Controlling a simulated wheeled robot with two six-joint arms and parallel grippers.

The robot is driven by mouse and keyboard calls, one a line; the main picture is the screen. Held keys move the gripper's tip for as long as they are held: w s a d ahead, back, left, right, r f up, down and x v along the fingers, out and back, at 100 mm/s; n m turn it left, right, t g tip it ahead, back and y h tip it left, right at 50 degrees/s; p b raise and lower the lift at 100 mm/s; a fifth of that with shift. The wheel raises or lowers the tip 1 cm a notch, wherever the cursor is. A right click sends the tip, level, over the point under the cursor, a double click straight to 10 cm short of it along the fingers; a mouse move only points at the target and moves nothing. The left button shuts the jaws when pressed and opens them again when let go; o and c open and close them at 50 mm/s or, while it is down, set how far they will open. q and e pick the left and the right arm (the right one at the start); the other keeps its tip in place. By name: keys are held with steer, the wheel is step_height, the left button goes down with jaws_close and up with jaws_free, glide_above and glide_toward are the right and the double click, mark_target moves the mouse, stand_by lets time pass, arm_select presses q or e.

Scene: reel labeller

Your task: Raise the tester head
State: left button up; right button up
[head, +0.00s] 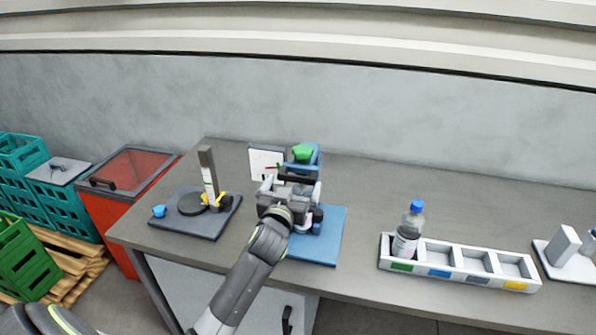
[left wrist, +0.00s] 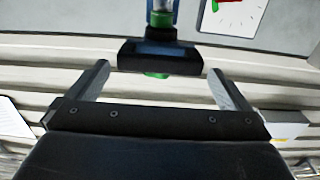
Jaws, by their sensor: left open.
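A blue bench device with a green top (head: 303,152) stands at the back of a blue mat (head: 322,240). A dark crossbar (head: 297,179) sits low on its front; I take this for the tester head's handle. My left gripper (head: 291,187) is open in front of the device and hides its lower part. In the left wrist view, the dark bar (left wrist: 160,58) lies across the gap between the spread fingers (left wrist: 158,72), near their tips. I cannot tell whether they touch it. Green shows above and below the bar. My right gripper is out of view.
Left is a dark plate (head: 203,226) with a grey post (head: 208,172) and yellow part. A white dial panel (head: 266,163) stands behind my gripper. Right, a bottle (head: 408,235) stands in a white compartment tray (head: 458,278). The back right bench is clear.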

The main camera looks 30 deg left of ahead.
mark_target(296, 179)
arm_select(q)
steer(key=shift+p+x, duration=0.4)
steer(key=shift+x, duration=2.4)
steer(key=shift+c, duration=0.3)
steer(key=c, duration=1)
steer(key=shift+r, duration=0.1)
steer(key=shift+c, duration=0.2)
